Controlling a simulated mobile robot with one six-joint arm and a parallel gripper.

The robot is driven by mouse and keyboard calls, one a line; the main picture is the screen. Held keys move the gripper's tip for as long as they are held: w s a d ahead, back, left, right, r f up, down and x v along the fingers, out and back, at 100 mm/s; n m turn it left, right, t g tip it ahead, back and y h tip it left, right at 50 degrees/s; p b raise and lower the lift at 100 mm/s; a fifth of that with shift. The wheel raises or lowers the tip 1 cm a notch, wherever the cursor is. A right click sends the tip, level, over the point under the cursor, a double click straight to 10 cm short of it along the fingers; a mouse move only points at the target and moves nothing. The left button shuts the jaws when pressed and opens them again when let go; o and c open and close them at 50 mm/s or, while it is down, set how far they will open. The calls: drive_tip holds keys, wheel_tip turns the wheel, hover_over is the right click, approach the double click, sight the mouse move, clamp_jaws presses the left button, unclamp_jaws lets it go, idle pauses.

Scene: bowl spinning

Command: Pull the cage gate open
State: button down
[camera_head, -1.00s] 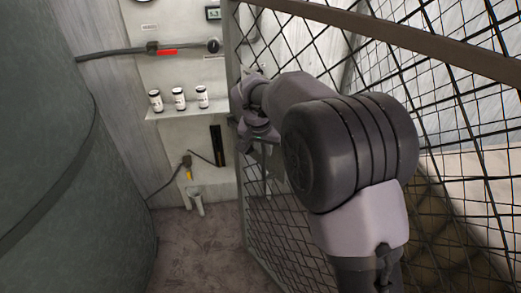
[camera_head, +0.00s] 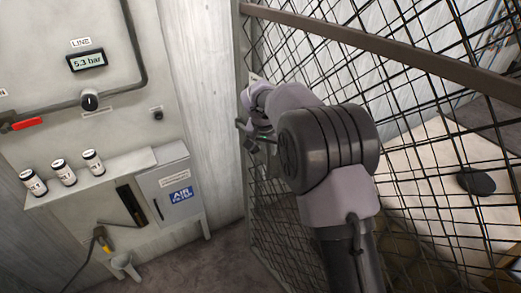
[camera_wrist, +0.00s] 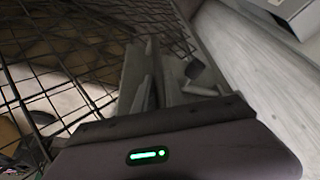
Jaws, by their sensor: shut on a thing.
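The cage gate (camera_head: 285,190) is a dark wire-mesh panel with a brown top rail (camera_head: 400,55), standing at the right of the head view. The mesh also fills the left of the wrist view (camera_wrist: 60,60). My gripper (camera_head: 247,126) is at the gate's left upright edge and is shut on part of the gate there. My arm hides much of that edge and the exact grip. In the wrist view, the fingers (camera_wrist: 150,75) lie against the grey upright, and a small dark flat piece (camera_wrist: 194,68) shows beside them.
Left is a wall panel with a 5.3 bar display (camera_head: 88,61), a red-levered pipe (camera_head: 28,123), a shelf with three labelled jars (camera_head: 65,172) and an air filter box (camera_head: 170,190). Carpet floor (camera_head: 225,255) is clear between wall and gate. A black disc (camera_head: 476,181) lies beyond the mesh.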

drive_tip(key=shift+w+d, duration=0.9)
drive_tip(key=shift+d, duration=0.1)
drive_tip(key=c, duration=1.4)
unclamp_jaws()
drive_tip(key=p+v, duration=0.3)
drive_tip(key=v, duration=1.4)
drive_tip(key=shift+r, duration=0.25)
drive_tip(key=shift+a, duration=0.1)
